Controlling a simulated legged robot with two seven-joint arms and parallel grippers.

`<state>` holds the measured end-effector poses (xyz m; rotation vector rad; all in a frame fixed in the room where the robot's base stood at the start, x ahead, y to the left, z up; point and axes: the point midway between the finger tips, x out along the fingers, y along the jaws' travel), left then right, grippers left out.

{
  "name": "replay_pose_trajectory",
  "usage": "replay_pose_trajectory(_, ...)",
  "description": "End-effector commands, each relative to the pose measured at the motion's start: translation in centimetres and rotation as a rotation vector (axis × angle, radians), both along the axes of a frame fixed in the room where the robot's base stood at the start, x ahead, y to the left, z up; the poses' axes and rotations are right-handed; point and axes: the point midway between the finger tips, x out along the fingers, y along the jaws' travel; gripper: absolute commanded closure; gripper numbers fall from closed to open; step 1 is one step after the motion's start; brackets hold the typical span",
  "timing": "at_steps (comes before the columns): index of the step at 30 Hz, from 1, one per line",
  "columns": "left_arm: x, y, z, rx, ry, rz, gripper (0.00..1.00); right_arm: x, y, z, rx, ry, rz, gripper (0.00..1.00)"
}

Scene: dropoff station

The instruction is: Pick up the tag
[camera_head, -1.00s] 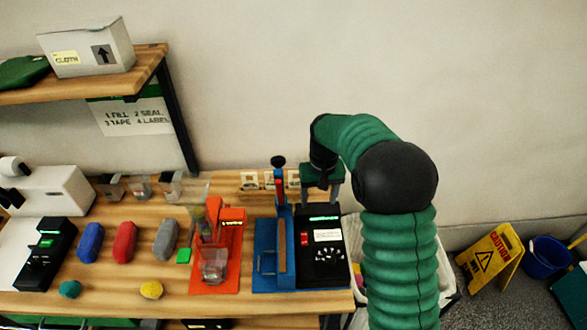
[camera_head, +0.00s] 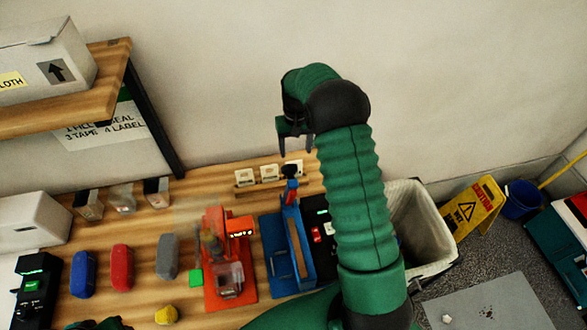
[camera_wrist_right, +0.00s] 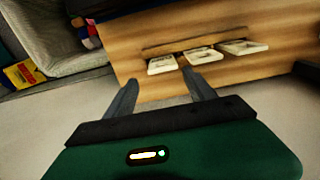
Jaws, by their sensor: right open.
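Several small white tags stand in a row in a wooden holder at the back of the table. In the head view these are the left tag (camera_head: 244,177), the middle tag (camera_head: 269,173) and the right tag (camera_head: 295,166). My right gripper (camera_head: 296,146) is open and empty, above the right end of the row. In the right wrist view, the open fingers (camera_wrist_right: 160,78) point towards the tags (camera_wrist_right: 162,65), which are apart from them. The nearest tag shows just beyond and between the fingertips.
A blue press (camera_head: 275,245) with an upright lever stands in front of the tags, beside an orange device (camera_head: 215,290) and a black device (camera_head: 316,216) partly behind my arm. A lined bin (camera_head: 425,215) stands right of the table. The wall is close behind.

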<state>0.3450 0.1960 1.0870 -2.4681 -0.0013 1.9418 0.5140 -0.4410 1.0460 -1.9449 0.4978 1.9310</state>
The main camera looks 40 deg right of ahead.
Motion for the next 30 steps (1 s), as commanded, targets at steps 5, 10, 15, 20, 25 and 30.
replay_pose_trajectory(5,0.0,0.0,0.8,0.0,0.0,0.0,0.64,0.2,-0.1,-3.6,0.003,0.003,0.001,0.36)
replay_pose_trajectory(10,0.0,0.0,1.7,0.0,0.0,0.0,0.64,0.0,0.1,-5.3,0.004,0.003,0.001,0.36)
replay_pose_trajectory(15,0.0,0.0,2.9,0.0,-0.001,0.0,0.64,-0.2,0.2,-8.4,0.003,0.002,0.001,0.36)
replay_pose_trajectory(20,0.0,0.0,3.0,0.0,0.0,0.0,0.64,0.0,0.2,-9.5,0.001,0.0,0.001,0.36)
replay_pose_trajectory(25,0.0,0.0,2.9,0.0,0.0,0.0,0.64,0.0,0.3,-9.4,0.0,0.0,0.001,0.42)
replay_pose_trajectory(30,0.0,0.0,2.9,0.0,0.0,0.0,0.64,0.0,0.2,-9.4,0.001,0.0,0.001,0.64)
